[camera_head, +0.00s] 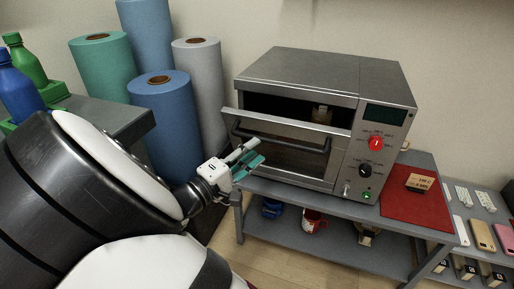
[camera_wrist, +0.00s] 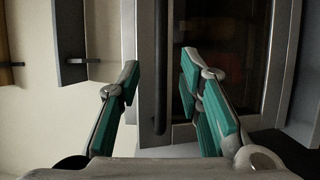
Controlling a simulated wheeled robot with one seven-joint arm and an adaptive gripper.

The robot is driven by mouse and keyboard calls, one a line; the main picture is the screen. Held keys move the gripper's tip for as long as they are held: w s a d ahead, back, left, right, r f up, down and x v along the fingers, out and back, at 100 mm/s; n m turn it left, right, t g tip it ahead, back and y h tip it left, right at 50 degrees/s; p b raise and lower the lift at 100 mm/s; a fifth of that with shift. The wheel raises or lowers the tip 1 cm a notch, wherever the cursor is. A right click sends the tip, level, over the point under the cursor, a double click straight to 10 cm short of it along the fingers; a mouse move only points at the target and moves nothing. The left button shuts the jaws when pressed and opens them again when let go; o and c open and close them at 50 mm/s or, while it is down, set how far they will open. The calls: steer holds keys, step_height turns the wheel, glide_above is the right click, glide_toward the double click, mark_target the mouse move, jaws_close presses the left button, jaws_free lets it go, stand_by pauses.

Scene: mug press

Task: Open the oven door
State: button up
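The oven (camera_head: 300,73) is a steel box on a grey table. Its door (camera_head: 341,140) is tilted partly open, with a dark gap above its top edge. A dark bar handle (camera_head: 283,145) runs across the door front. My gripper (camera_head: 254,160) is at the left part of the door, just below and in front of the handle. In the wrist view, its teal-padded fingers (camera_wrist: 160,68) are spread apart. The dark handle (camera_wrist: 160,100) appears upright between them, touching neither; its depth from the fingertips is unclear. The door (camera_wrist: 147,60) also shows there.
A small object (camera_head: 321,115) shows inside the oven. A red mat (camera_head: 415,203) lies to the right. Mugs (camera_head: 313,221) stand on the lower shelf. Tall rolls (camera_head: 165,115) stand left of the oven.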

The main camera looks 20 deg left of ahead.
steer(key=v, duration=0.8)
steer(key=shift+f, duration=0.15)
stand_by(0.5)
steer(key=shift+s, duration=0.1)
steer(key=shift+c, duration=0.5)
